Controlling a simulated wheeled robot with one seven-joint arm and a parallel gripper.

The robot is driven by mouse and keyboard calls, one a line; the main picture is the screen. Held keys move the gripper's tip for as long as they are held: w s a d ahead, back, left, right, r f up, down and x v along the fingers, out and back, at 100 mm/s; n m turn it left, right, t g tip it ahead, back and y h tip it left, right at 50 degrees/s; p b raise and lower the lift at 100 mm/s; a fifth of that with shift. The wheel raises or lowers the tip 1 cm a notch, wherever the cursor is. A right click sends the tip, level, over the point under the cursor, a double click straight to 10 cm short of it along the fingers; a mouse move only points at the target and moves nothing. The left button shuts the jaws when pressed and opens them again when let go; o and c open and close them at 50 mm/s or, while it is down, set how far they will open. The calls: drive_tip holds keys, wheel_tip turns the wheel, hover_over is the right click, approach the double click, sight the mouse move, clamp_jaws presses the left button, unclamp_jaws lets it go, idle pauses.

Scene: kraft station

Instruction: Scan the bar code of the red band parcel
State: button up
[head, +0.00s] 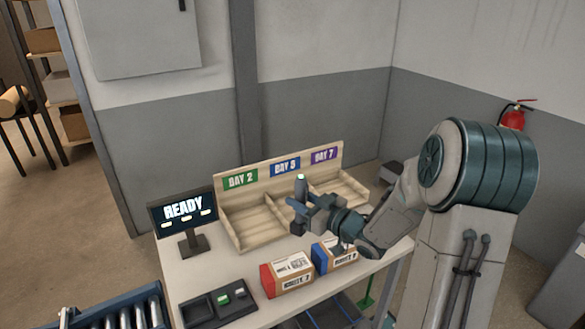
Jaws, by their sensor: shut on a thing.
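The red band parcel (287,280) is a brown box with a red end and a white label on its top. It lies on the table, left of a blue band parcel (331,258). My gripper (306,211) is above and behind the parcels, in front of the sorting bins. It is shut on a dark upright device with a green light at its top, which looks like a hand scanner (301,188). The device is apart from the red band parcel. The screen (183,210) at the table's left reads READY.
Behind my gripper stands a wooden sorter (246,203) with DAY 2, DAY 5 and DAY 7 bays. A dark tray (197,313) with small green and white items lies at the front left. A roller conveyor (120,313) is beside the table.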

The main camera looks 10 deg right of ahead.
sight(300, 218)
drive_tip(key=shift+w+d+r, duration=0.1)
drive_tip(key=shift+w+r, duration=0.2)
drive_tip(key=shift+r, duration=0.05)
drive_tip(key=shift+s+a+f+b, duration=0.2)
drive_tip(key=shift+f+b, duration=0.55)
drive_tip(key=shift+f, duration=0.05)
drive_tip(key=shift+f+b, duration=1.85)
drive_tip(key=shift+f, duration=0.75)
